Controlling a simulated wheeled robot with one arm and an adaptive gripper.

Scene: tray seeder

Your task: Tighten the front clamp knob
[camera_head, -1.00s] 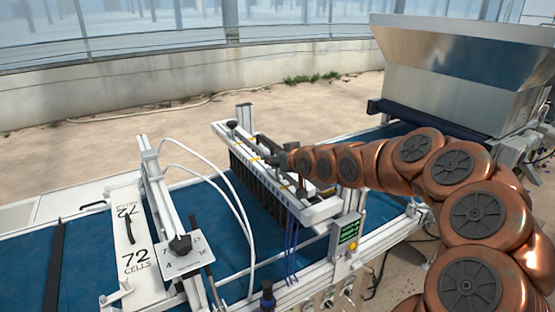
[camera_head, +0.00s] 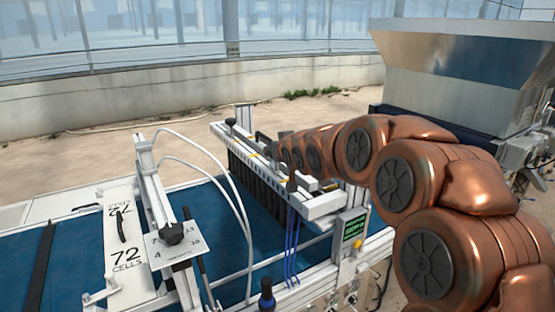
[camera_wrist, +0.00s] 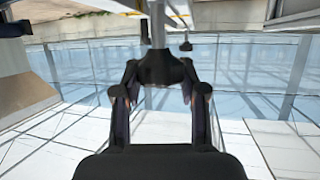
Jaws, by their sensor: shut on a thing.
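In the wrist view, a black clamp knob (camera_wrist: 158,70) sits between the fingertips of my gripper (camera_wrist: 159,84), and the fingers are shut on it. A pale metal post shows just beyond the knob. In the head view, my gripper (camera_head: 268,143) is small and dark at the end of my copper arm, over the white seeding bar frame (camera_head: 318,206). The held knob is hard to make out there, and I cannot tell from this view which clamp it belongs to. Another dark knob (camera_head: 230,122) stands at the far end of the bar.
A white 72-cells plate (camera_head: 122,240) and a dial plate with a black knob (camera_head: 172,234) stand left over the blue belt (camera_head: 205,205). White hoses arch between. A metal hopper (camera_head: 440,90) stands back right. A control box (camera_head: 349,232) is in front.

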